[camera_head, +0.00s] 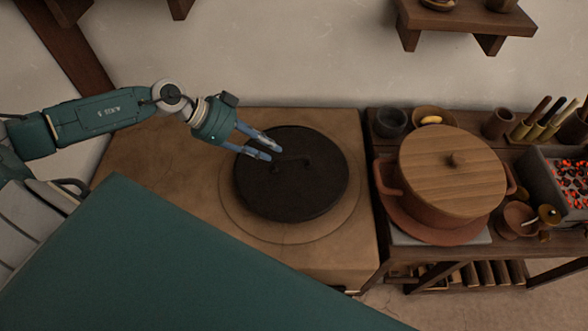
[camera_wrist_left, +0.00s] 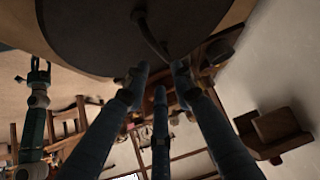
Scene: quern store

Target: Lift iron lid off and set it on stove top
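The iron lid (camera_head: 312,192) is a round dark plate lying flat on the tan clay stove top (camera_head: 160,150). Its thin loop handle (camera_head: 304,162) stands near its middle. My left gripper (camera_head: 274,152) is over the lid's upper left part, with its fingers spread and nothing between them. Its fingertips point at the handle from the left and look apart from it. In the left wrist view the lid (camera_wrist_left: 85,35) fills the top, and the handle (camera_wrist_left: 148,32) arches down close to the open fingertips (camera_wrist_left: 158,74). My right gripper (camera_wrist_left: 39,72) appears at left there, fingers apart and empty.
A clay pot with a wooden lid (camera_head: 452,170) stands on the wooden bench right of the stove. Bowls, cups and a box of glowing coals (camera_head: 570,182) are beyond it. A wall shelf (camera_head: 465,20) hangs above. Bare stove top lies left of the lid.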

